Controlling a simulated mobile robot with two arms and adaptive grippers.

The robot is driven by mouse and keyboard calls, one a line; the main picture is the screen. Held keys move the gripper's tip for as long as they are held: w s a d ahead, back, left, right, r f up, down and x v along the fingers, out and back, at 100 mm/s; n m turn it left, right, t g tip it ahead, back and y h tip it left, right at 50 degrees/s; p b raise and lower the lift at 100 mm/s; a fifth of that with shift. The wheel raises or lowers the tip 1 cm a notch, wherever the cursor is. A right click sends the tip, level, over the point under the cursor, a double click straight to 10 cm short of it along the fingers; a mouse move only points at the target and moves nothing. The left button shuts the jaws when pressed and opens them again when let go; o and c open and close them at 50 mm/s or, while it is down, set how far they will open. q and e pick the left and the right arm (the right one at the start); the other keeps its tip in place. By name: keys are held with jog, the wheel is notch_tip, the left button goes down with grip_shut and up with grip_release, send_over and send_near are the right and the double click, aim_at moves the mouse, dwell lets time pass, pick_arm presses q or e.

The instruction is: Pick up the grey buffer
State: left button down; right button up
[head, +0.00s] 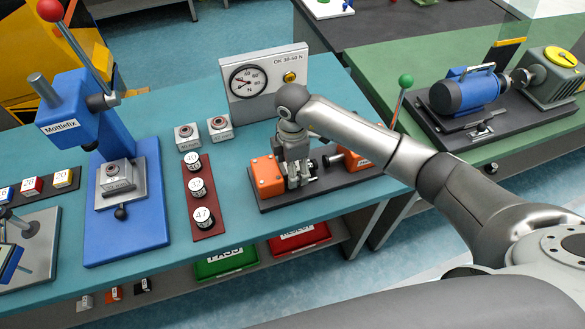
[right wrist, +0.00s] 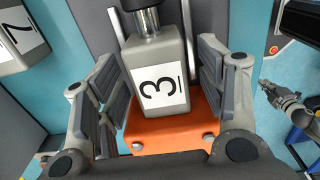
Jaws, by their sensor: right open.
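A grey block (right wrist: 155,60) with a white label marked 3 and a metal cylinder at its far end shows in the right wrist view. It appears to be the grey buffer. It lies between the jaws of my right gripper (right wrist: 158,85), which is open with a pad on each side. I cannot tell whether either pad touches it. An orange part (right wrist: 170,130) lies just beneath it. In the head view my right gripper (head: 298,175) is over the dark fixture board and hides most of the block. A small grey arm end (right wrist: 285,105), possibly my left gripper, shows at the right wrist view's edge.
An orange block (head: 267,177) stands left of my right gripper, another (head: 347,158) right of it. A gauge box (head: 265,85) stands behind. Numbered round pieces on a brown strip (head: 205,222) and a blue press (head: 100,115) stand left. A green-knobbed lever (head: 403,90) rises to the right.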

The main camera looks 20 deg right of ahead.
jog(key=shift+c, duration=0.5)
grip_shut()
jog(key=shift+r, duration=0.1)
